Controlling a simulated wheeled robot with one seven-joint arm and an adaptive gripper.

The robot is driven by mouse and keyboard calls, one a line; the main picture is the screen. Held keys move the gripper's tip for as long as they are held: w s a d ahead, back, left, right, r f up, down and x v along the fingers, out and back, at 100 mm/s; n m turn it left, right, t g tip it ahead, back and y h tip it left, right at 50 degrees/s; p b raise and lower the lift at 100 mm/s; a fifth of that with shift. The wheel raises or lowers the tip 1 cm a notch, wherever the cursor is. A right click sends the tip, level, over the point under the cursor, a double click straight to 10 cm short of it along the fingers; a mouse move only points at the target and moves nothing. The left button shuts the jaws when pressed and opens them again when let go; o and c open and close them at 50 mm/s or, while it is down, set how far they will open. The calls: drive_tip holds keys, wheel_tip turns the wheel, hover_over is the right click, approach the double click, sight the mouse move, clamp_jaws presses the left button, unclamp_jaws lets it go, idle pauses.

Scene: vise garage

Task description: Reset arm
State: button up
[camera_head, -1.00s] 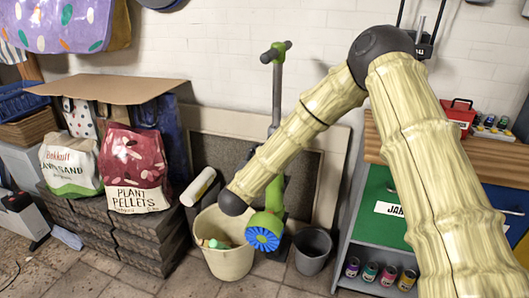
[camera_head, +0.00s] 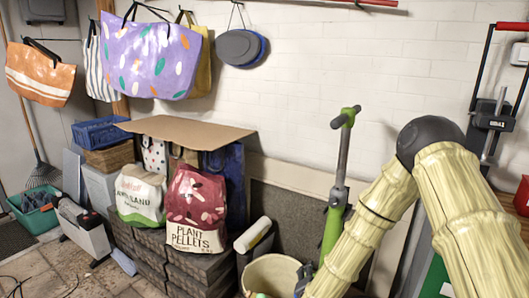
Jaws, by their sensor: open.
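My arm (camera_head: 455,205), pale and bamboo-textured with a dark round joint (camera_head: 430,140), comes in at the right. It bends at that joint and runs down to the bottom edge. My gripper cannot be made out; the arm's far end is cut off by the lower edge. A small dark shape beside the arm at the cream bucket's rim (camera_head: 270,262) is too unclear to name.
A green scooter (camera_head: 335,205) stands behind the arm. Plant pellets (camera_head: 195,212) and sand (camera_head: 140,195) bags stand on dark stacked blocks at the left. A cardboard sheet (camera_head: 185,128) lies above them. Bags hang on the wall. Floor shows at lower left.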

drive_tip(key=s+f+n+g+y+p, duration=0.25)
drive_tip(key=s+f+n+g, duration=0.2)
drive_tip(key=s+f, duration=0.6)
drive_tip(key=s+d+f+n+g+p, duration=0.1)
drive_tip(key=s+n+g, duration=0.1)
drive_tip(key=s, duration=0.9)
drive_tip(key=s+d+f+n+g+y+p, duration=0.1)
drive_tip(key=s+d+n+g, duration=0.1)
drive_tip(key=s, duration=0.9)
drive_tip(key=s+d+f+n+g+p, duration=0.1)
drive_tip(key=s+n+g, duration=0.3)
drive_tip(key=s, duration=0.7)
drive_tip(key=shift+s+d+f+p, duration=0.4)
drive_tip(key=shift+d+p, duration=0.1)
drive_tip(key=shift+d, duration=0.25)
